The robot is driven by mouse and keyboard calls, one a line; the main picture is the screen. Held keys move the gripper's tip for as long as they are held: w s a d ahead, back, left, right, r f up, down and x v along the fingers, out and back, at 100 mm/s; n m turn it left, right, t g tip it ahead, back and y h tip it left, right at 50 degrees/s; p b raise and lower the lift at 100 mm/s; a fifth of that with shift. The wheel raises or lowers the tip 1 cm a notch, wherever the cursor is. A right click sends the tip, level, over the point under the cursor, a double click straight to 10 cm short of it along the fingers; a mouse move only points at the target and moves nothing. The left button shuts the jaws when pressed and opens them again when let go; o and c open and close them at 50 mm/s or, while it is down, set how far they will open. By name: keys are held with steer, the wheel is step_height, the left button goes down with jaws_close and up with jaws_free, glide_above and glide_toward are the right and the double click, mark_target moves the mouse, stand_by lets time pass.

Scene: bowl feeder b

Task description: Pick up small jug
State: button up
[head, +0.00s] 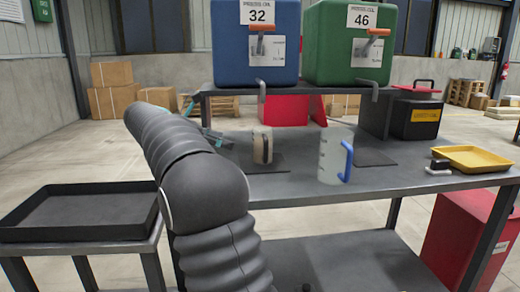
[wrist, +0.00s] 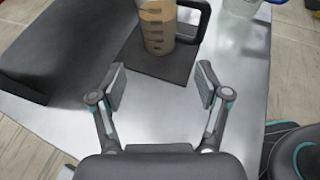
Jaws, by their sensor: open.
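The small jug (head: 262,146), beige-brown with a dark handle, stands upright on a dark mat (head: 275,167) on the grey bench. In the wrist view the small jug (wrist: 157,27) is at the top, cut off by the frame edge, with its dark handle to the right. My gripper (wrist: 162,84) is open and empty, its fingers spread on either side of the jug's line and short of it, apart from it. In the head view my arm hides most of the gripper; only bits show left of the jug.
A larger clear jug with a blue handle (head: 331,160) stands right of the small jug. Blue (head: 255,55) and green (head: 350,55) tanks sit on a shelf above. A yellow tray (head: 474,158) is at the right, a black tray (head: 85,210) on the left stand.

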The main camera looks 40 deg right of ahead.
mark_target(254, 145)
steer(key=x, duration=0.9)
steer(key=r+b+x, duration=0.1)
steer(key=x, duration=0.4)
steer(key=shift+d, duration=0.25)
steer(key=c, duration=1.1)
steer(key=shift+o, duration=0.2)
steer(key=shift+r, duration=0.1)
